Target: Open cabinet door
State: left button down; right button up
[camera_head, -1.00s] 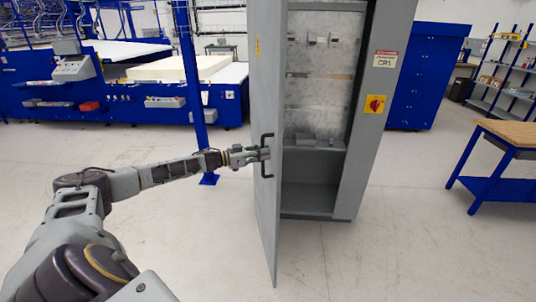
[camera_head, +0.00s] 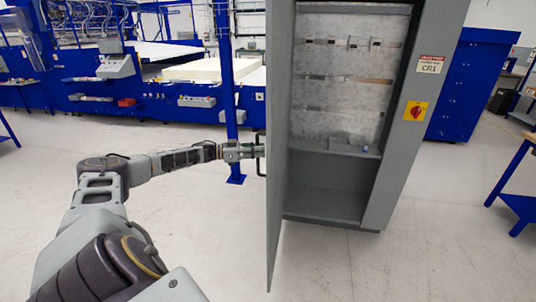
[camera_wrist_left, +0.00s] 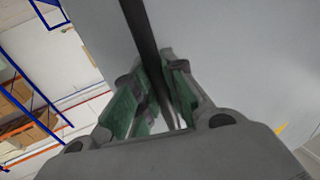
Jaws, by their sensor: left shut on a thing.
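The dark door handle (camera_head: 260,160) is on the door's outer face, mostly hidden in the head view by the gripper. My left gripper (camera_head: 255,151) is at the handle, shut on it. In the left wrist view the dark handle bar (camera_wrist_left: 140,35) runs between the green-padded fingers, against the grey door face (camera_wrist_left: 225,50). My right gripper is not in view.
A blue post (camera_head: 226,80) stands behind my left gripper. Blue machines (camera_head: 150,95) line the back left. A blue cabinet (camera_head: 475,85) and a blue-legged table (camera_head: 518,190) are at the right. The floor before the cabinet is clear.

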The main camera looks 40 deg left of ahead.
pick_arm(q)
jog(key=shift+s+a, duration=0.35)
jog(key=shift+a, duration=0.4)
jog(key=shift+s+a, duration=0.35)
jog(key=shift+a, duration=0.35)
jog(key=c, duration=1.5)
grip_release()
jog(key=shift+d, duration=0.1)
jog(key=shift+o, duration=0.2)
jog(key=v, duration=1.2)
jog(key=shift+m, duration=0.3)
